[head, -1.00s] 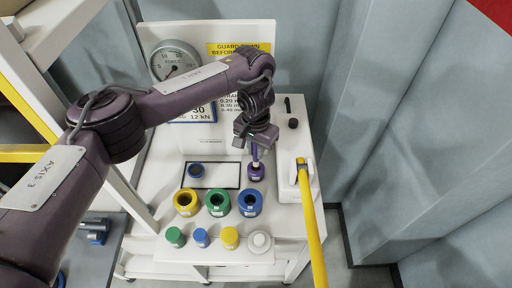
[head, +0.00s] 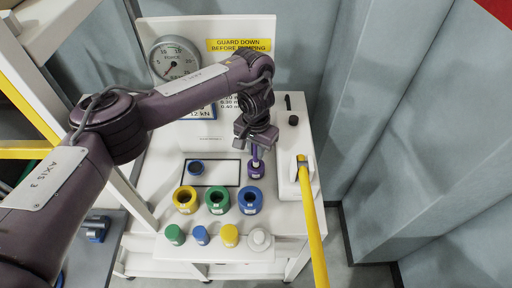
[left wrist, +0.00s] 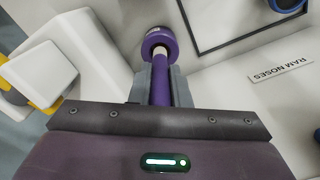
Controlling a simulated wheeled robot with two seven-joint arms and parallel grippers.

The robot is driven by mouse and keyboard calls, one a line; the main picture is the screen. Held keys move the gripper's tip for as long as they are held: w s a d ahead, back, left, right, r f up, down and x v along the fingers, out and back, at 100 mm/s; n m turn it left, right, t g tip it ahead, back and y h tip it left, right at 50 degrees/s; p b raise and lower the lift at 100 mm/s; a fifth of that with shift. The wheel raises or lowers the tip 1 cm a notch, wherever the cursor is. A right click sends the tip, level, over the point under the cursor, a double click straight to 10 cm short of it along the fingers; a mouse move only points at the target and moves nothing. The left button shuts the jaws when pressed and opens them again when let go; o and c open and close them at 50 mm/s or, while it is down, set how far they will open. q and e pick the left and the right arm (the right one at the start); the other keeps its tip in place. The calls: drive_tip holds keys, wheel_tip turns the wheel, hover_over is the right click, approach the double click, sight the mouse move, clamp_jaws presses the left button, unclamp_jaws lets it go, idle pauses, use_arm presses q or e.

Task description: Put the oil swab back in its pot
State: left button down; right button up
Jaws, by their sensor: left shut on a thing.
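My left gripper (head: 256,143) is shut on the purple handle of the oil swab (head: 255,153), just above the purple pot (head: 256,170) on the white bench. In the left wrist view the swab (left wrist: 160,92) runs between the fingers toward the pot (left wrist: 157,42). A pale part of the swab shows at the pot's mouth. The swab's tip is hidden, and I cannot tell how deep it sits. My right gripper is not in view.
Yellow, green and blue rings (head: 250,200) stand in front. A white block with a yellow bar (head: 312,215) is close on the right. A dial gauge (head: 174,60) stands behind.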

use_arm(q)
drive_tip(key=shift+f+b, duration=0.9)
drive_tip(key=shift+f, duration=0.75)
drive_tip(key=shift+p, duration=0.3)
drive_tip(key=shift+f, duration=0.3)
drive_tip(key=c, duration=1.7)
unclamp_jaws()
drive_tip(key=shift+o, duration=0.5)
drive_tip(key=o, duration=0.5)
drive_tip(key=shift+r, duration=0.1)
